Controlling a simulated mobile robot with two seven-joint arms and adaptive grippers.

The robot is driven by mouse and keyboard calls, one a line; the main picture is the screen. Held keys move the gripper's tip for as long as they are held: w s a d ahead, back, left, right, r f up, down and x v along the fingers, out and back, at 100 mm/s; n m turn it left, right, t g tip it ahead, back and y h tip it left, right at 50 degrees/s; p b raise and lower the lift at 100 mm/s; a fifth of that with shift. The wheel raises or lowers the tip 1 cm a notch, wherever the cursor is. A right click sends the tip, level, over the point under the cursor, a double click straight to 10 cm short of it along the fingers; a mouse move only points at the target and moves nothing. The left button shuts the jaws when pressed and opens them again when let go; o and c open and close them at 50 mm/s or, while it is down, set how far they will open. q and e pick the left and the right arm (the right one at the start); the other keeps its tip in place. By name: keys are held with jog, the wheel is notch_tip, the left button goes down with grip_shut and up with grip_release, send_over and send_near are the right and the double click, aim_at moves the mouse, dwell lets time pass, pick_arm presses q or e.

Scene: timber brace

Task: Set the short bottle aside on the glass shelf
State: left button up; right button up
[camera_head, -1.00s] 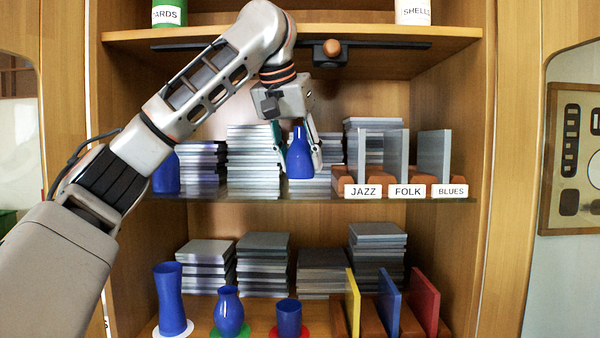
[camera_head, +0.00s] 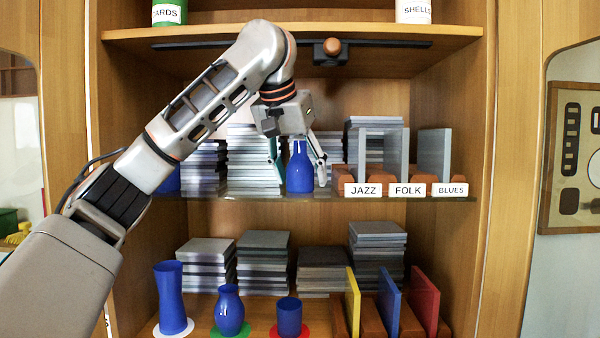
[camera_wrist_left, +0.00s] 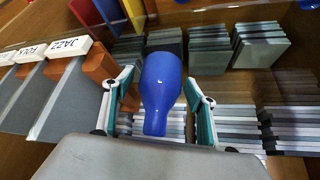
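The short blue bottle (camera_head: 300,172) stands upright on the glass shelf (camera_head: 240,196), in front of the stacks of cases and left of the JAZZ label. My left gripper (camera_head: 299,183) reaches down over it with one finger on each side. The fingers are open, with a gap between each finger and the bottle. In the left wrist view the bottle (camera_wrist_left: 161,85) lies between the spread fingers, touching neither. Another blue object (camera_head: 170,181) on the glass shelf is mostly hidden behind my left arm. My right gripper is not in view.
Dividers in brown holders with JAZZ (camera_head: 363,190), FOLK and BLUES labels stand close to the right. Case stacks (camera_head: 255,160) fill the shelf behind. Below are a tall blue vase (camera_head: 171,298), a rounder vase (camera_head: 229,310) and a cup (camera_head: 289,317) on coloured discs.

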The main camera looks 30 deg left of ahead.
pick_arm(q)
jog(key=shift+r, duration=0.1)
jog(key=shift+r, duration=0.25)
jog(key=v, duration=1.1)
jog(key=shift+s+r, duration=0.2)
jog(key=shift+r, duration=0.05)
